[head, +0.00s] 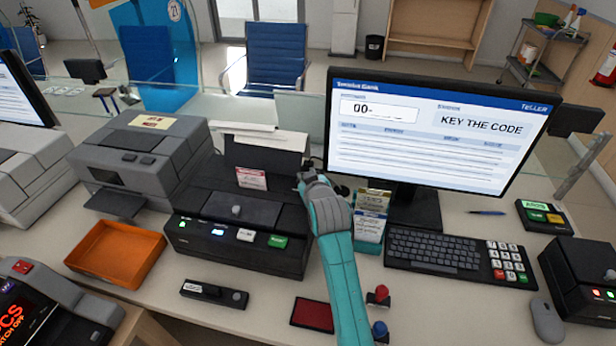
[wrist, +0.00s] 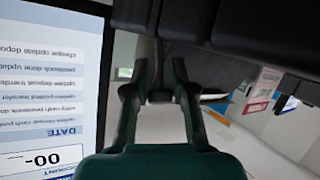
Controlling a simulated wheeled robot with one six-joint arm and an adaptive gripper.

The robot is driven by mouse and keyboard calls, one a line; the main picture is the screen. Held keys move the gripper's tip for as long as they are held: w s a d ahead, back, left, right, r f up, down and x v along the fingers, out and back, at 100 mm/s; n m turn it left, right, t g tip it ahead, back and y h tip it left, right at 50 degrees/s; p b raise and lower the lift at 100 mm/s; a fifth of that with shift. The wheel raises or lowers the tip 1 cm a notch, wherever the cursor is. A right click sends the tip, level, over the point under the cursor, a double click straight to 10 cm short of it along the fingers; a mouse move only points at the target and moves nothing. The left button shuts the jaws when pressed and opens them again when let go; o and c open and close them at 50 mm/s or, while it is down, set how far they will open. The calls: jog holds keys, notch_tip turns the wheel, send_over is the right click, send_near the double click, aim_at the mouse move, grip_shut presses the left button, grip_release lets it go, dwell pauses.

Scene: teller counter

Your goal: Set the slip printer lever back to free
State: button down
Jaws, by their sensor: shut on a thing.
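The slip printer (head: 236,208) is the black machine left of the monitor, with paper standing at its back and a row of lit indicators and buttons on its front. My gripper (head: 308,180) is at the printer's right rear side. In the wrist view my gripper (wrist: 160,97) has its two fingers on either side of a small dark part, the lever (wrist: 159,78), beside the printer's dark body (wrist: 215,28). The gripper is shut on this lever. In the head view my gripper hides the lever, and its exact setting cannot be told.
The monitor (head: 430,130), reading "KEY THE CODE", and a leaflet holder (head: 370,222) stand close right of my arm. A grey printer (head: 145,155) and orange tray (head: 117,254) are left. A red pad (head: 312,314) and stamps (head: 379,296) lie in front.

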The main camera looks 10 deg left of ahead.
jog(key=shift+s+a+f, duration=0.1)
jog(key=shift+a, duration=0.05)
jog(key=c, duration=1)
grip_release()
jog(key=shift+c, duration=0.2)
jog(key=v, duration=1.2)
jog(key=shift+s, duration=0.1)
